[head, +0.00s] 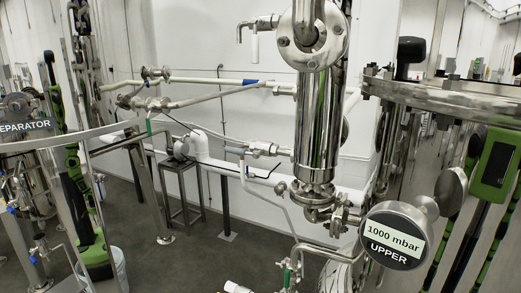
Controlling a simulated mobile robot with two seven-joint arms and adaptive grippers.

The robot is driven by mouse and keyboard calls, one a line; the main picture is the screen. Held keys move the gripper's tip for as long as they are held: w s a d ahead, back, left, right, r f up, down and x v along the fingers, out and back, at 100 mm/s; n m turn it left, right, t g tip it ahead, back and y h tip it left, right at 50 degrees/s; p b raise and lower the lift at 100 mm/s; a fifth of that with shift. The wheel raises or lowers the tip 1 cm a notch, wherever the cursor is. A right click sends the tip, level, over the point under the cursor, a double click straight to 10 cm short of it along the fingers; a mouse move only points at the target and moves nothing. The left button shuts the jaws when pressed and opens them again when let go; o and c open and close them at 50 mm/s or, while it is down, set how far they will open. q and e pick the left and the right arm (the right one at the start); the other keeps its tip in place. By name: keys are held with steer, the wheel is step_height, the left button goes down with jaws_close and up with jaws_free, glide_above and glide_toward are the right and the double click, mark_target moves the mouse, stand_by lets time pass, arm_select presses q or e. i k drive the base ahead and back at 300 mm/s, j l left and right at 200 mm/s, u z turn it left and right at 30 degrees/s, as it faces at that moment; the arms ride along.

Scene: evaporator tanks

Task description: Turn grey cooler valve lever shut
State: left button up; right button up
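A vertical polished steel cylinder (318,130), which looks like the cooler, stands in the middle of the head view. A small valve (265,22) sticks out from its upper left side, with a pale grey lever (255,47) hanging down from it. A second valve (262,149) sits on its lower left side, with a thin dark lever (268,172) slanting below it. I cannot tell for certain which of these is the grey cooler valve lever. Both of my grippers are out of view, and nothing touches either lever.
A round gauge (393,235) reading "1000 mbar UPPER" is at the lower right, before a large reflective steel tank (460,200). White pipes (200,145) run along the back wall. A small dark stand (180,185) is left of centre. Some grey floor (190,260) is clear.

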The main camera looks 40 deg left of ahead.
mark_target(256, 154)
steer(key=u, duration=1.4)
